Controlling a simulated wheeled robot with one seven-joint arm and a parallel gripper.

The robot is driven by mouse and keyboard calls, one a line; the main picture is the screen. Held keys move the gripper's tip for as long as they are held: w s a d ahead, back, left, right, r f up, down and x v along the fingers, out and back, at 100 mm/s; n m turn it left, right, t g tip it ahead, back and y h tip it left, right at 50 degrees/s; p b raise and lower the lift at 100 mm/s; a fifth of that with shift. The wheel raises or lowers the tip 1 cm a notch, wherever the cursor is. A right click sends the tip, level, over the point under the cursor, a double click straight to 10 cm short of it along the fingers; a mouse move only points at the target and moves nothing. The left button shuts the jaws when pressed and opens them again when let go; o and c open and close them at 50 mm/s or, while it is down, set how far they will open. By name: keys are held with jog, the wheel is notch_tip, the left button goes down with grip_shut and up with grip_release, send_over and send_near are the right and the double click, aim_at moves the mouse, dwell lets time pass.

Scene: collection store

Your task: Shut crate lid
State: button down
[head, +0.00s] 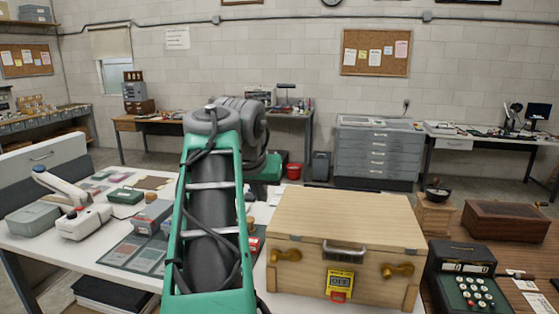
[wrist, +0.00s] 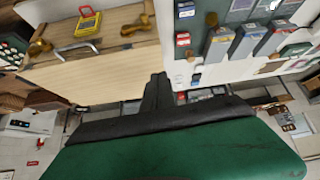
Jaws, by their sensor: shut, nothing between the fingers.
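The pale wooden crate (head: 343,268) stands on the white table, right of my arm. Its lid (head: 345,218) lies flat across the top, and I see no open gap at the front edge. A silver handle (head: 344,248) and two brass latches, the left one (head: 287,255) and the right one (head: 398,270), are on the front. In the wrist view the crate (wrist: 110,33) shows upside down at the upper left. My gripper (wrist: 158,82) is shut and empty, beside the crate in the picture. In the head view my gripper is hidden behind my arm.
A yellow tag (head: 340,279) with a red part hangs on the crate's front. A dark adding machine (head: 466,275) stands close on the right. Small boxes, a dark mat (head: 125,262) and a white scanner-like device (head: 84,222) are on the table's left.

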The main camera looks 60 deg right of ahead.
notch_tip(320, 180, up, 4)
jog(key=s+d+m, duration=0.1)
jog(key=s+d, duration=0.1)
jog(key=s, duration=0.1)
jog(key=a+f+x, duration=0.1)
jog(key=a+x, duration=0.1)
jog(key=x, duration=1)
jog(key=shift+s+d+f, duration=0.15)
jog(key=shift+s+f, duration=0.05)
jog(key=shift+f, duration=0.35)
